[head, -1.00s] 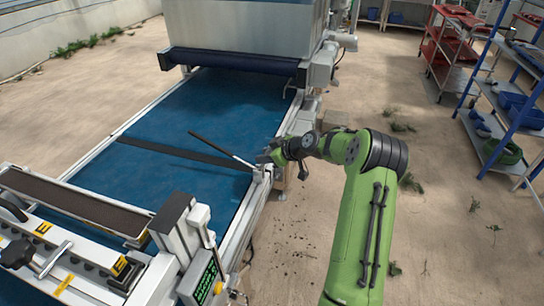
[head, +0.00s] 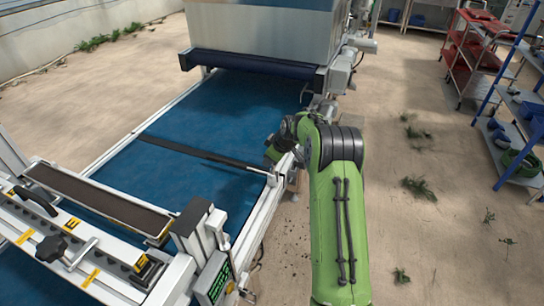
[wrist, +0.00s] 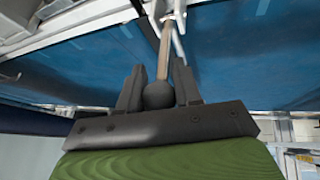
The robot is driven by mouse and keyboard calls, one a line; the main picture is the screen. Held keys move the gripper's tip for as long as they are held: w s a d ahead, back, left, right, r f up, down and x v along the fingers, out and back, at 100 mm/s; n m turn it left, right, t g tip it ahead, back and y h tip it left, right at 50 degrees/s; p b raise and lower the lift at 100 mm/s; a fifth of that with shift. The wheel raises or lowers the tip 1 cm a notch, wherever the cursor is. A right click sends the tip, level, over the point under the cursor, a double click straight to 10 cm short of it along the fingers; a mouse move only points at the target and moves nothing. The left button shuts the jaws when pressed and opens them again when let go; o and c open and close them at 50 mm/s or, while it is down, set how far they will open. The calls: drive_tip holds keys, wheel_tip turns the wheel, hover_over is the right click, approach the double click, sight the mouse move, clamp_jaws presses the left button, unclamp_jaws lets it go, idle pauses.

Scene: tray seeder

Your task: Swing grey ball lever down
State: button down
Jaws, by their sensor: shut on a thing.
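In the wrist view the grey ball (wrist: 158,96) of the lever sits between the two dark fingers of my gripper (wrist: 158,68). My gripper is shut on it. A thin brownish rod (wrist: 164,45) runs from the ball up the picture, away from my gripper's palm. In the head view the green end of my arm (head: 276,149) is at the right side rail of the blue belt.
A dark bar (head: 185,150) crosses the blue belt (head: 235,110). A machine with a dark roller (head: 250,64) stands at the far end. A green-lit display (head: 214,280) is at the near rail. Shelves (head: 515,130) stand far right. The floor between is mostly clear.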

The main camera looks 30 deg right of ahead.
drive_tip(key=c, duration=0.8)
unclamp_jaws()
drive_tip(key=shift+w, duration=0.1)
drive_tip(key=p+v, duration=0.1)
drive_tip(key=v, duration=1.4)
drive_tip(key=shift+s+r+p, duration=0.25)
drive_tip(key=shift+p, duration=0.1)
